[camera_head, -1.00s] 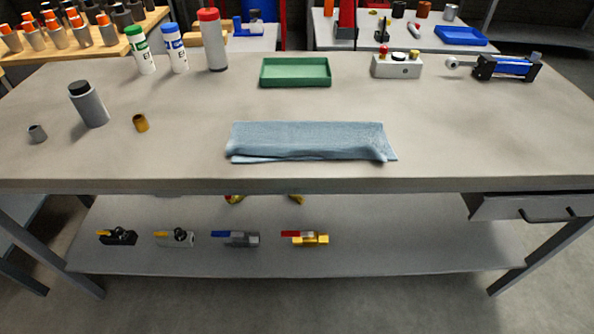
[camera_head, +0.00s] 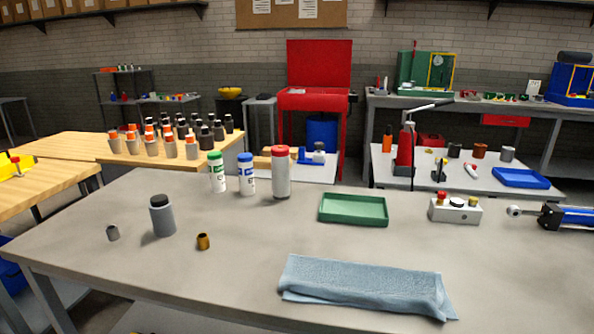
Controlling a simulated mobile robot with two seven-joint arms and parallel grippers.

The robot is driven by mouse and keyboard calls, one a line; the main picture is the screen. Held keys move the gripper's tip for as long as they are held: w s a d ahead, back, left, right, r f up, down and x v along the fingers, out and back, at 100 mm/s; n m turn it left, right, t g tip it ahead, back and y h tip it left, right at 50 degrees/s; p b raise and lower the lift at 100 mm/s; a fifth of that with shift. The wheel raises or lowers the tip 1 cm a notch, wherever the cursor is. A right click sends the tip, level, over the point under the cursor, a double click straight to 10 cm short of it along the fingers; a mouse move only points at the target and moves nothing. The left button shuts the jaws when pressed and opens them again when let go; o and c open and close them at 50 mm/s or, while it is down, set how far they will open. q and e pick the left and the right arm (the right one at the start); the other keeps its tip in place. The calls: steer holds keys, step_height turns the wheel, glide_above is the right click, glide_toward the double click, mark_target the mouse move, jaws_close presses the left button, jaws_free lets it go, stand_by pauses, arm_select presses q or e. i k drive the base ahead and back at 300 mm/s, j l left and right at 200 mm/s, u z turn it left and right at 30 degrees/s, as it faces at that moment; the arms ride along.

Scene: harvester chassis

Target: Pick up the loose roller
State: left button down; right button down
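A single grey cylinder with a dark top (camera_head: 163,218) stands upright on the left part of the grey workbench (camera_head: 240,285). It looks like the loose roller, apart from the similar cylinders (camera_head: 190,150) grouped on the wooden bench behind. Neither of my grippers shows in the view.
A folded blue cloth (camera_head: 365,287) lies at the front. Behind it are a green tray (camera_head: 353,209), a control box with knobs (camera_head: 455,209) and a blue hydraulic cylinder (camera_head: 568,217). Several capped tubes (camera_head: 281,172) stand behind the roller. Bench surface around the roller is clear.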

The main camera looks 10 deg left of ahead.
mark_target(163, 219)
steer(key=u, duration=1.35)
